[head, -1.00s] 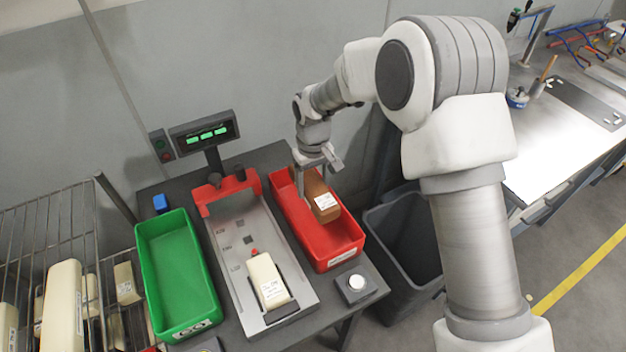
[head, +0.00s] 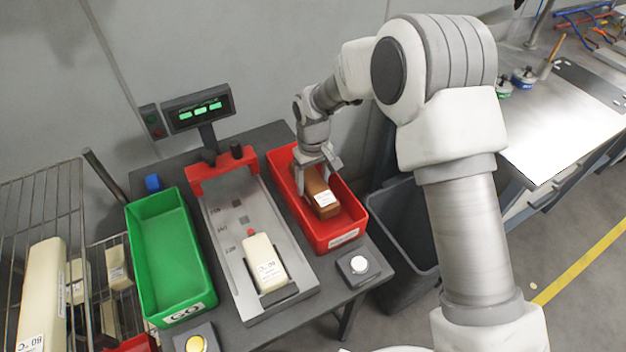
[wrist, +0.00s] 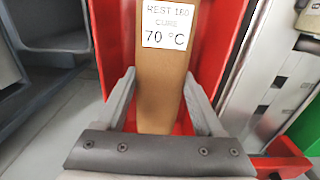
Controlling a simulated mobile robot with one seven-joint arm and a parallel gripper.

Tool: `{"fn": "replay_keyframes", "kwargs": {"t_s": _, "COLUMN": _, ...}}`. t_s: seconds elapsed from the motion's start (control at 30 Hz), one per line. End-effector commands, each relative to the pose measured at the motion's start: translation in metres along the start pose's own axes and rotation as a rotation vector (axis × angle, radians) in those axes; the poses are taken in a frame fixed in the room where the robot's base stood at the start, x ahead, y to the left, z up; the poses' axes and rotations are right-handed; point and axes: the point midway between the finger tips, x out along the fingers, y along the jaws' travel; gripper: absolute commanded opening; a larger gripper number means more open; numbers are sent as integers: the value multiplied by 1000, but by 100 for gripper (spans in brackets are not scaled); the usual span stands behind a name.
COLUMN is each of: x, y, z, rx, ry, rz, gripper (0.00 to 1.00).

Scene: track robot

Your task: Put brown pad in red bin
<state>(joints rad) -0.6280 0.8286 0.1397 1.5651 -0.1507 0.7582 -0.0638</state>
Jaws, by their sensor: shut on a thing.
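The brown pad (head: 321,194) has a white label that reads 70 °C in the wrist view. It is inside the red bin (head: 345,239), between the bin's walls; whether it rests on the floor of the bin I cannot tell. My gripper (head: 318,172) is over the back part of the bin, with its fingers on both sides of the pad. In the wrist view my gripper (wrist: 160,85) has one finger along each side of the brown pad (wrist: 160,75), and red bin walls (wrist: 228,40) show beyond.
A cream pad (head: 263,262) lies on the grey scale track (head: 225,225) left of the red bin. A green bin (head: 165,245) stands further left. A dark grey tub (head: 400,235) stands right of the table. A wire rack (head: 40,205) is at far left.

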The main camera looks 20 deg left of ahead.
Motion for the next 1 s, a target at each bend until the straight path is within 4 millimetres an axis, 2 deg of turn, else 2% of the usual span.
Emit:
{"fn": "replay_keyframes", "kwargs": {"t_s": 0.1, "x": 0, "y": 0, "z": 0, "rx": 0, "ry": 0, "rz": 0, "gripper": 13}}
{"fn": "replay_keyframes", "kwargs": {"t_s": 0.13, "x": 0, "y": 0, "z": 0, "rx": 0, "ry": 0, "rz": 0, "gripper": 75}}
{"fn": "replay_keyframes", "kwargs": {"t_s": 0.27, "x": 0, "y": 0, "z": 0, "rx": 0, "ry": 0, "rz": 0, "gripper": 98}}
{"fn": "replay_keyframes", "kwargs": {"t_s": 0.53, "x": -1, "y": 0, "z": 0, "rx": 0, "ry": 0, "rz": 0, "gripper": 100}}
{"fn": "replay_keyframes", "kwargs": {"t_s": 0.67, "x": -11, "y": 0, "z": -1, "rx": 0, "ry": 2, "rz": 0, "gripper": 100}}
{"fn": "replay_keyframes", "kwargs": {"t_s": 0.77, "x": -29, "y": 0, "z": -1, "rx": 0, "ry": 4, "rz": 0, "gripper": 100}}
{"fn": "replay_keyframes", "kwargs": {"t_s": 1.0, "x": -88, "y": 0, "z": -1, "rx": 0, "ry": 5, "rz": 1, "gripper": 100}}
